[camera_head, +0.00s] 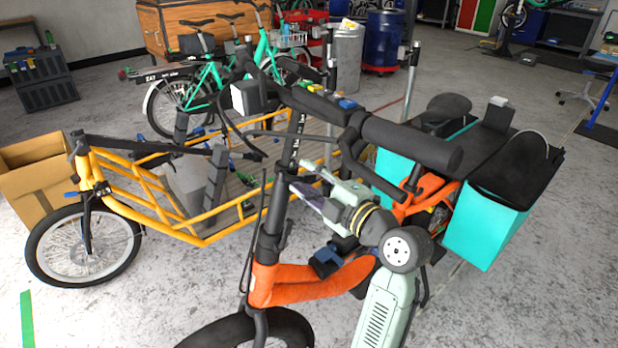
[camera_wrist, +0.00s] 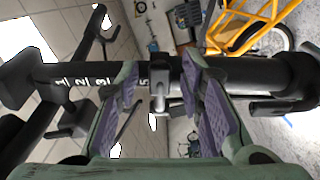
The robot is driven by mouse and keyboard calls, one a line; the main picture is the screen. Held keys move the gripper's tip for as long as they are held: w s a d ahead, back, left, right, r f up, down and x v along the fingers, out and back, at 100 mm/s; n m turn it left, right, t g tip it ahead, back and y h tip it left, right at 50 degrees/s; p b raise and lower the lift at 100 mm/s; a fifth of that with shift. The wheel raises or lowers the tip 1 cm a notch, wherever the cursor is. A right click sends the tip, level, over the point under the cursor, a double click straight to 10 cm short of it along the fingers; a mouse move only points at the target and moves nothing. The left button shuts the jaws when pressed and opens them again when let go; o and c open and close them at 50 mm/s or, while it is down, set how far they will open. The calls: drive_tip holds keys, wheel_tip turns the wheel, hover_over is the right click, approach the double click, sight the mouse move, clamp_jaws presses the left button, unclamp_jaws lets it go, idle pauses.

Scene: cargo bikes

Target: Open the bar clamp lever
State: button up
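The orange cargo bike's black steering post (camera_head: 297,135) rises in front of me and runs across the wrist view (camera_wrist: 65,85) with white numbers on it. A small dark clamp piece with a lever-like part (camera_wrist: 158,85) sits on the post, between my fingertips in the wrist view. I cannot tell whether the lever is open or closed. My gripper (camera_head: 300,192) reaches the post from the right, just below the numbers. In the wrist view my gripper (camera_wrist: 160,78) is open, with purple pads on either side of the clamp piece. Contact cannot be made out.
The handlebar (camera_head: 410,143) and its cables are above my wrist. The orange frame (camera_head: 310,284) is below, and a turquoise pannier (camera_head: 485,228) is at right. A yellow cargo bike (camera_head: 190,237) stands at left. Open floor lies at lower right.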

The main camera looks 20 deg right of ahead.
clamp_jaws()
idle(0.7)
